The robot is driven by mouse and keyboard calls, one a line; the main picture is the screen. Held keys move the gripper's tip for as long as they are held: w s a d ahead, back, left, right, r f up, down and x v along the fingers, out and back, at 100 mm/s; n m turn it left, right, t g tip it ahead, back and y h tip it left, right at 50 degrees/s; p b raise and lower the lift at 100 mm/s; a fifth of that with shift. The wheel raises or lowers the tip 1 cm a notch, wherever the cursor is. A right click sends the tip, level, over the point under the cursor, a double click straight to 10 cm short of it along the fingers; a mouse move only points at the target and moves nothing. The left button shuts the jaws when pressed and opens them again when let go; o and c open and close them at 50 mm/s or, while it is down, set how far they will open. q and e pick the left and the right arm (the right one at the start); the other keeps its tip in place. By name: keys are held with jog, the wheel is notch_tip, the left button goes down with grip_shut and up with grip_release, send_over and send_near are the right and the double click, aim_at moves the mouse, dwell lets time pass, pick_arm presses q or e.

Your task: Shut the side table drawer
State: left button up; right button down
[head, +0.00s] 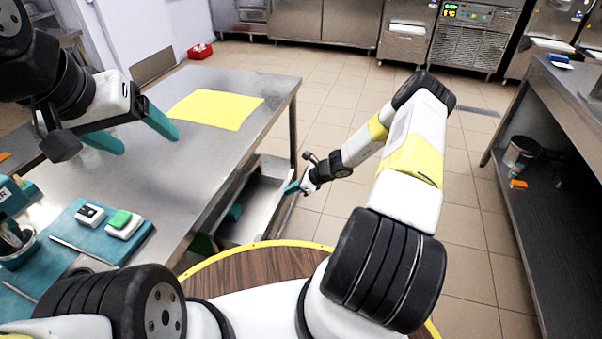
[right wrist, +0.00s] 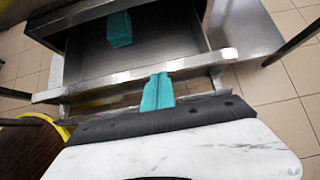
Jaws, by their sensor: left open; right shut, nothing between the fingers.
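The side table (head: 240,95) is a steel table on the left in the head view. Its drawer (head: 256,205) sticks out from under the right side of the top, and a teal item (head: 235,213) lies inside. The right wrist view shows the open drawer (right wrist: 160,52) with the teal item (right wrist: 119,28) in it. My right gripper (head: 291,188) is shut and empty at the drawer's outer edge. Its teal fingertips (right wrist: 158,92) overlap the front rim in the wrist view; I cannot tell whether they touch. My left gripper (head: 140,138) is open and empty above the table top.
A yellow sheet (head: 216,109) lies on the table top. A teal mat (head: 85,247) with small white items lies at the near left. A steel shelf unit (head: 560,130) stands on the right. Tiled floor between is clear.

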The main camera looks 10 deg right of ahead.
jog(key=w+a, duration=0.6)
jog(key=a, duration=0.3)
jog(key=shift+a, duration=0.3)
